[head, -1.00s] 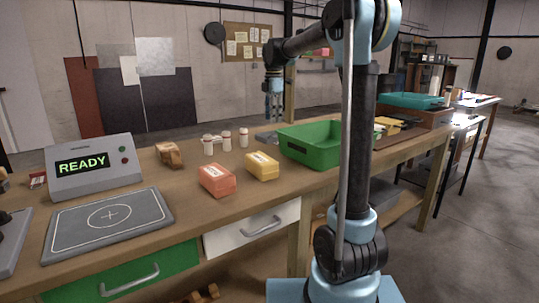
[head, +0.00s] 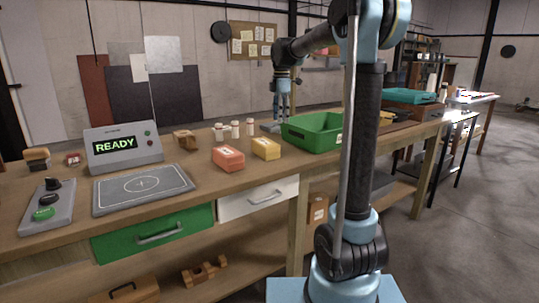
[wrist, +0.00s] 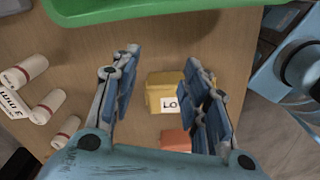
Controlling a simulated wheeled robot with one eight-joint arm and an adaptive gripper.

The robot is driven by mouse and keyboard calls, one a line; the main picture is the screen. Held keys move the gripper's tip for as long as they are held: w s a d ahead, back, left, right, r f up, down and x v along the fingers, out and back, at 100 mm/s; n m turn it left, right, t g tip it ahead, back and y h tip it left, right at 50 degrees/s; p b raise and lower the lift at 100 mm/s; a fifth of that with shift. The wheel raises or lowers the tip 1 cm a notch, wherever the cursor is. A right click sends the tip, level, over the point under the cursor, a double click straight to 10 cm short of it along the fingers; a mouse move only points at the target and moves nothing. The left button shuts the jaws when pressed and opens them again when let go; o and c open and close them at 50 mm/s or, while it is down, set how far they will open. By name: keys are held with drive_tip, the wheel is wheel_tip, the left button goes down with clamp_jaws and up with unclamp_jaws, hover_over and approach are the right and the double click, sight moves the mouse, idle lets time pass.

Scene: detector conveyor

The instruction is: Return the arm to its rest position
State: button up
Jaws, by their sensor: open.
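My arm (head: 362,140) rises in front of the bench in the head view and bends over towards its far side. My gripper (head: 281,112) hangs fingers down above the bench, just left of the green bin (head: 300,140). In the wrist view my gripper (wrist: 160,62) has its two blue fingers spread apart with nothing held between them. A yellow box (wrist: 163,97) and part of an orange box (wrist: 174,140) show below, between the fingers. The gap between fingertips and bench is hard to judge.
The yellow box (head: 266,149) and orange box (head: 229,160) sit in front of small white bottles (head: 235,130). Left of them stand a brown block (head: 184,140), the READY display (head: 123,146), a grey pad (head: 143,188) and a button panel (head: 47,205).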

drive_tip(key=s+d+f+m, duration=0.3)
drive_tip(key=s+m, duration=0.1)
drive_tip(key=s, duration=0.4)
drive_tip(key=s+d+f+m+t, duration=0.1)
drive_tip(key=s+d+f+m, duration=0.2)
drive_tip(key=s, duration=0.4)
drive_tip(key=s+d+f+m, duration=0.2)
drive_tip(key=s+d+m, duration=0.2)
drive_tip(key=s, duration=0.4)
drive_tip(key=s+d+f+m+t, duration=0.1)
drive_tip(key=s+d+f+m, duration=0.3)
drive_tip(key=s+f+m, duration=0.5)
drive_tip(key=s+f, duration=0.6)
drive_tip(key=f, duration=0.2)
drive_tip(key=shift+s+m, duration=0.25)
drive_tip(key=shift+m, duration=0.05)
drive_tip(key=shift+d, duration=0.1)
drive_tip(key=shift+c, duration=1)
